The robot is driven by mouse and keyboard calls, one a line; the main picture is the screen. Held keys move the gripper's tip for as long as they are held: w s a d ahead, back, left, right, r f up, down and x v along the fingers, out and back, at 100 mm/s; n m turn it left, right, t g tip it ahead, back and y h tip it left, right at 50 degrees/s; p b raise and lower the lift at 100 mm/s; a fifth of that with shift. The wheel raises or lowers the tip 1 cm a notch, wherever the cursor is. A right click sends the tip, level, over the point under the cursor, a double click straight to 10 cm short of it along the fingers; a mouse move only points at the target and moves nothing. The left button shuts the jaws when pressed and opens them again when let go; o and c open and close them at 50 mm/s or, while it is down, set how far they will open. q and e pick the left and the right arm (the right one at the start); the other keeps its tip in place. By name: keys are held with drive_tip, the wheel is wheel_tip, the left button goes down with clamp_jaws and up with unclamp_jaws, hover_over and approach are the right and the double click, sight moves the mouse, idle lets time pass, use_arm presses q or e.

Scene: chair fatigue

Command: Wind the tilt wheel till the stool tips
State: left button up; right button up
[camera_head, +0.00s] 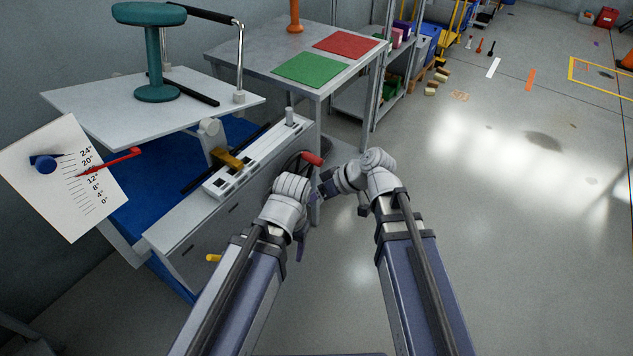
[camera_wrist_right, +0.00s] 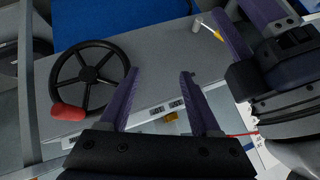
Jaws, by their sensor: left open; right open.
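The tilt wheel (camera_wrist_right: 88,80), a black spoked wheel with a red handle (camera_wrist_right: 67,112), is on the rig's grey side. In the head view the red handle (camera_head: 312,158) shows, with the wheel partly hidden by my arms. My right gripper (camera_wrist_right: 159,73) is open and empty, facing the panel beside the wheel. My left gripper (camera_head: 301,240) is open and appears empty, apart from the wheel. The angle dial (camera_head: 70,180) has a red pointer near its middle marks.
A grey table (camera_head: 245,55) with a green mat (camera_head: 311,69) and a red mat (camera_head: 346,44) stands behind the rig. Shelving is beyond it. A yellow handle (camera_head: 213,258) sticks out low on the rig's side.

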drive_tip(key=w+d+f+n+t+y+b, duration=0.1)
drive_tip(key=w+d+f+t+y+b, duration=0.2)
drive_tip(key=w+b, duration=0.45)
drive_tip(key=t+y+b, duration=0.3)
drive_tip(key=t+b, duration=0.2)
drive_tip(key=b, duration=0.4)
approach(322, 163)
drive_tip(key=x, duration=0.4)
drive_tip(key=shift+s+a+f, duration=0.15)
drive_tip(key=shift+a+f, duration=0.05)
drive_tip(key=shift+f, duration=0.1)
drive_tip(key=shift+t, duration=0.3)
drive_tip(key=shift+x, duration=3.85)
use_arm(q)
wheel_tip(322, 163, down, 19)
drive_tip(key=shift+r, duration=0.15)
use_arm(e)
drive_tip(key=shift+d+r, duration=0.1)
clamp_jaws()
